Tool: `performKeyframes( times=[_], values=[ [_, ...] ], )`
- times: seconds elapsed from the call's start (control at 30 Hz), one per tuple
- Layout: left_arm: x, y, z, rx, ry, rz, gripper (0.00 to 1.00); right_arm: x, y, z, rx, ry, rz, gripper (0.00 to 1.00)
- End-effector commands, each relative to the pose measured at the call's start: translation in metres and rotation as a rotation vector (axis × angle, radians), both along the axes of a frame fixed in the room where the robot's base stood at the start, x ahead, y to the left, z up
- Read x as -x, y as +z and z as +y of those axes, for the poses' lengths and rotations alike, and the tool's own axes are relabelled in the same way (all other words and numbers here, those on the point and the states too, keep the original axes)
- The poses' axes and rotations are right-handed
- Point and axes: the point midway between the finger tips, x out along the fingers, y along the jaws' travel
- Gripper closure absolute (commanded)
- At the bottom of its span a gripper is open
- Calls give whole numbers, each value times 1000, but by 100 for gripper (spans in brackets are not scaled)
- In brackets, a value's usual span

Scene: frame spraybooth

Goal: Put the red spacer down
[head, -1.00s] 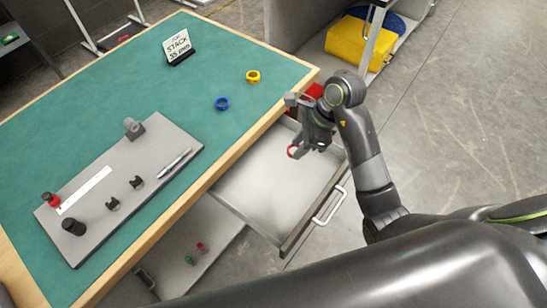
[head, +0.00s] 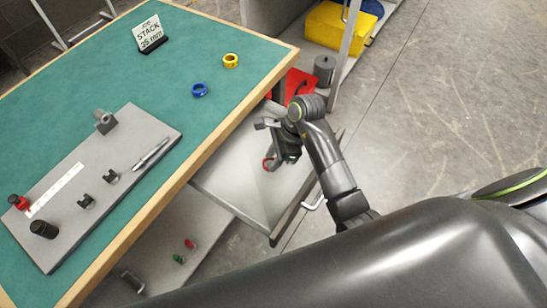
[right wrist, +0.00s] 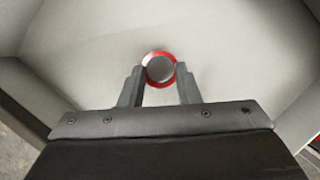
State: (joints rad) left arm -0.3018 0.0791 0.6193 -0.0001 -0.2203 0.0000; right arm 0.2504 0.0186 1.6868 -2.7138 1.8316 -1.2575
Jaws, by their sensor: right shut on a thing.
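The red spacer (right wrist: 160,53) is a ring held between the two fingertips of my right gripper (right wrist: 160,72) in the right wrist view. In the head view the right gripper (head: 272,160) is inside the outline of the open drawer (head: 225,183), with the red spacer (head: 266,165) at its tips. The pale drawer floor is behind the ring; whether the ring touches it I cannot tell. A blue spacer (head: 199,90) and a yellow spacer (head: 231,61) lie apart on the green table mat. My left gripper is not in view.
A grey board (head: 135,128) with a pen, a ruler and small fixtures lies on the table. A sign (head: 149,34) reads "STACK 35 mm". The table's wooden edge (head: 190,172) borders the drawer. Small red and green pieces lie on a lower shelf (head: 165,240).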

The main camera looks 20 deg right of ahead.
Motion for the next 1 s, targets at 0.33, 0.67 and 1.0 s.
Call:
performKeyframes(
  times=[0.33,0.67,1.0],
  values=[
    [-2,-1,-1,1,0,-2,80,0,-7,0,0,1,-1,91],
    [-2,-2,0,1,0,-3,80,0,-9,0,0,1,-1,48],
    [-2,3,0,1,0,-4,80,0,-3,0,1,0,-2,48]
  ],
)
